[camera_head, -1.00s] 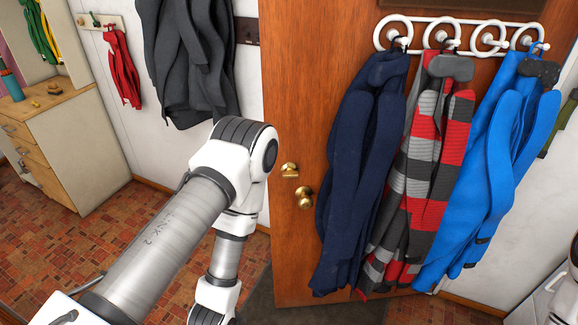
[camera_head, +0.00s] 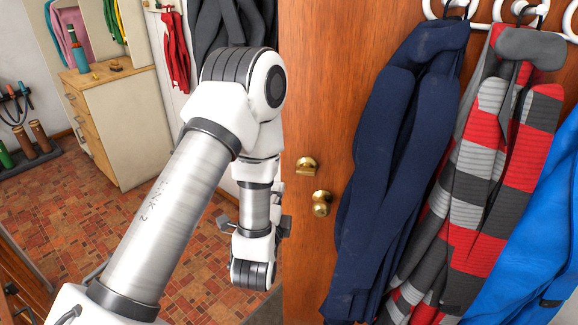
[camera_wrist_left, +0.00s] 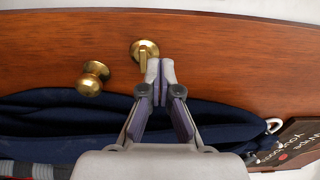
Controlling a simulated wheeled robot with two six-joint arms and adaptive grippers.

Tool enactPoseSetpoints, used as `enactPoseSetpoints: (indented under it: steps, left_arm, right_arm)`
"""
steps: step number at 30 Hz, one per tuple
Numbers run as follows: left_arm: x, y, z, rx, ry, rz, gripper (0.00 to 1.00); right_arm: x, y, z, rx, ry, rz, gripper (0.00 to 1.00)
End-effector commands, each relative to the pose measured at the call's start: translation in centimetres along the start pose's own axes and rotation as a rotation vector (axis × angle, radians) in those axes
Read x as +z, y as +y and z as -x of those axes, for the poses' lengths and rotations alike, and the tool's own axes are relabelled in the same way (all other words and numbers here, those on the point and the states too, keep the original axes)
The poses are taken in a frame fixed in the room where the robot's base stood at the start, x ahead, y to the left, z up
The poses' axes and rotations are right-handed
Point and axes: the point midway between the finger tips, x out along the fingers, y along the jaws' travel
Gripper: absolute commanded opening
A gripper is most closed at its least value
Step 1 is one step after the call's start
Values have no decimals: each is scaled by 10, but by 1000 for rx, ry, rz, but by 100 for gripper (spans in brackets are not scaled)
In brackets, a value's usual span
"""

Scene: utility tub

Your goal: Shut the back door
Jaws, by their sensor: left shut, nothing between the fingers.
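The wooden back door (camera_head: 310,100) stands open at an angle, its free edge on the left in the head view. A brass knob (camera_head: 322,203) and a brass lock turn (camera_head: 306,167) sit near that edge. Both also show in the wrist view, the knob (camera_wrist_left: 92,78) left of the lock turn (camera_wrist_left: 144,50). My left gripper (camera_wrist_left: 160,72) is shut and empty, its tips close to the lock turn in that picture; contact cannot be told. In the head view it is mostly hidden behind my left arm. My right gripper is out of view.
A dresser (camera_head: 125,125) and shoe rack (camera_head: 30,150) stand at the left. Tiled floor (camera_head: 85,215) is free between them and the door.

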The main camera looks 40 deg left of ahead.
Motion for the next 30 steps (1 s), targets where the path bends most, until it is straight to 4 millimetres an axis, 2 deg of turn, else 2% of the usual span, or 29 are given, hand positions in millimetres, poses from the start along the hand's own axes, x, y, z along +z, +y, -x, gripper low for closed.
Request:
enactPoseSetpoints:
  steps: [3, 15, 21, 30]
  left_arm:
    - [1, -5, -24, -3, -3, 3, 0]
    - [0, -4, -106, -1, 0, -1, 0]
    - [0, 0, -122, 1, 2, -1, 0]
    - [0, 1, -123, 1, 2, 0, 0]
  right_arm:
    - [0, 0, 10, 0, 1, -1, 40]
    - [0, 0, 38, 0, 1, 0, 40]
    - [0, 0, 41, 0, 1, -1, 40]
    - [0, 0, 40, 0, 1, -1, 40]
